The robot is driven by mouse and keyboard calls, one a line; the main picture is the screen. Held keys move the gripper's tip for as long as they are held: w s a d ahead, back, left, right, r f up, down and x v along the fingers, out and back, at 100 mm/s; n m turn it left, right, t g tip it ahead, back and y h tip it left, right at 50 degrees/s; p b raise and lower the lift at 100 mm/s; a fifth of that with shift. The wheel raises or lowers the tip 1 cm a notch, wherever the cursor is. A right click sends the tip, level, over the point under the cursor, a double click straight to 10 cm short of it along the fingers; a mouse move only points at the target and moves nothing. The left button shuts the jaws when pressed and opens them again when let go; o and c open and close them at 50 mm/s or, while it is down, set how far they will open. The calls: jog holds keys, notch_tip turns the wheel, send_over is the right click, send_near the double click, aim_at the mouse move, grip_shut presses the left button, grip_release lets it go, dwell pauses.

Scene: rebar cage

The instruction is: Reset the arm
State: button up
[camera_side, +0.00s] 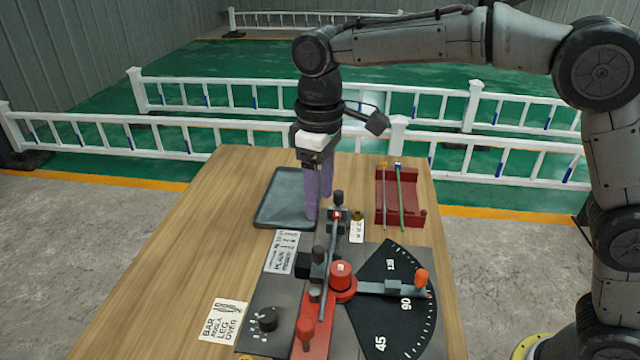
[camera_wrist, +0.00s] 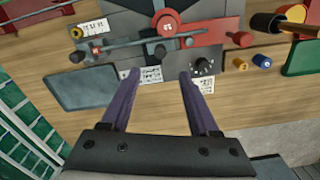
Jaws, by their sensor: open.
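My gripper (camera_side: 319,200) points down above the wooden table, in front of the dark grey tray and behind the bending device. Its two purple fingers are apart with nothing between them; in the wrist view my gripper (camera_wrist: 158,75) is also open and empty. The bending device (camera_side: 341,275) has a red hub, a grey arm with an orange knob, and a black dial marked 45 and 90. A thin grey bar (camera_side: 327,270) lies along the device beside the red hub. It also shows in the wrist view (camera_wrist: 128,43).
The grey tray (camera_side: 272,205) lies flat behind the device. A red rack (camera_side: 413,211) holds a green rod (camera_side: 400,190) and another thin rod. Paper labels (camera_side: 224,320) lie on the table (camera_side: 170,275). White fences stand behind. The table's left side is mostly clear.

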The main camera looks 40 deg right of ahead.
jog(key=shift+r, duration=0.8)
jog(key=s+d+r+m+t, duration=0.3)
jog(key=s+d+r, duration=0.65)
jog(key=d, duration=0.35)
jog(key=s+d+f+m+t, duration=0.1)
jog(key=s+d+f, duration=0.1)
jog(key=s+f, duration=0.3)
jog(key=s+d+f+m+t, duration=0.1)
jog(key=s+d+f+m, duration=0.1)
jog(key=s+f, duration=0.4)
jog(key=s+d, duration=0.1)
jog(key=s, duration=0.3)
jog(key=shift+s+d+f+t, duration=0.3)
jog(key=shift+d, duration=0.05)
